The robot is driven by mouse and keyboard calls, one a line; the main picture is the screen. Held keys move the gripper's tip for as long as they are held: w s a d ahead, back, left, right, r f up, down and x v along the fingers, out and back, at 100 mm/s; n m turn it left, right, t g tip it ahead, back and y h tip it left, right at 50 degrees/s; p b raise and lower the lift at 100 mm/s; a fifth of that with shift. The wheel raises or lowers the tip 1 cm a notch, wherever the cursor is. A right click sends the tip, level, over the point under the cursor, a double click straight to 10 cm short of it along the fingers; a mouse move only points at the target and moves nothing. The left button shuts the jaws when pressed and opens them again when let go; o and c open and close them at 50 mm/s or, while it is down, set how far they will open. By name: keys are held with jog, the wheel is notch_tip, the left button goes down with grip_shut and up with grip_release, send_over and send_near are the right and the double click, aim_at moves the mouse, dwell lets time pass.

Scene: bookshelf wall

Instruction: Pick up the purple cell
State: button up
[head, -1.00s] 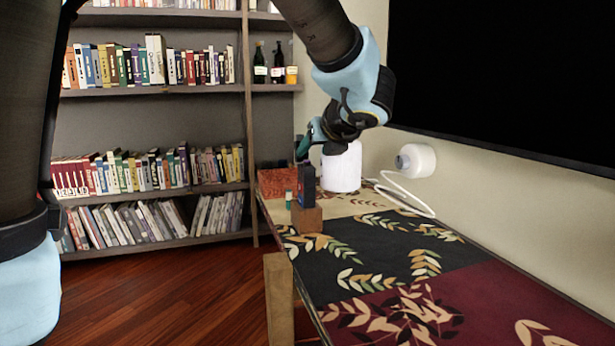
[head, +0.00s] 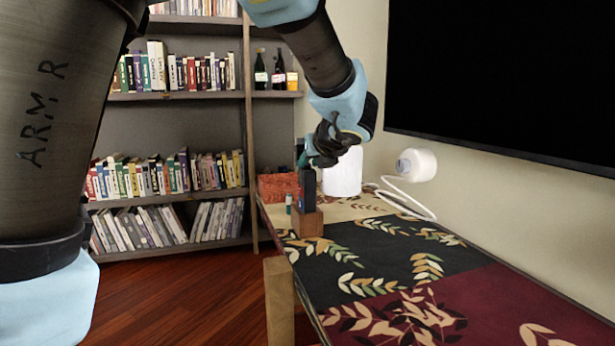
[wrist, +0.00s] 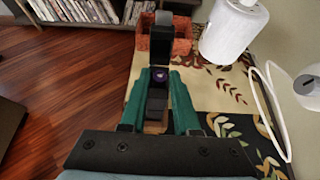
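The purple cell (wrist: 159,75) shows in the wrist view as a small round purple end between the green fingertips of my gripper (wrist: 159,80). Dark surfaces surround it, and I cannot tell whether the fingers touch it. The fingers stand apart. In the head view my gripper (head: 306,161) is at the top of an upright dark holder (head: 307,190), which stands on a brown wooden block (head: 308,221). The cell cannot be made out in the head view.
An orange-red box (head: 278,188) and a white cylinder (head: 343,173) are behind. A white curved arm with a round head (head: 417,164) is by the wall. The near tabletop (head: 400,262) is clear.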

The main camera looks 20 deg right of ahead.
grip_shut()
dwell(0.3)
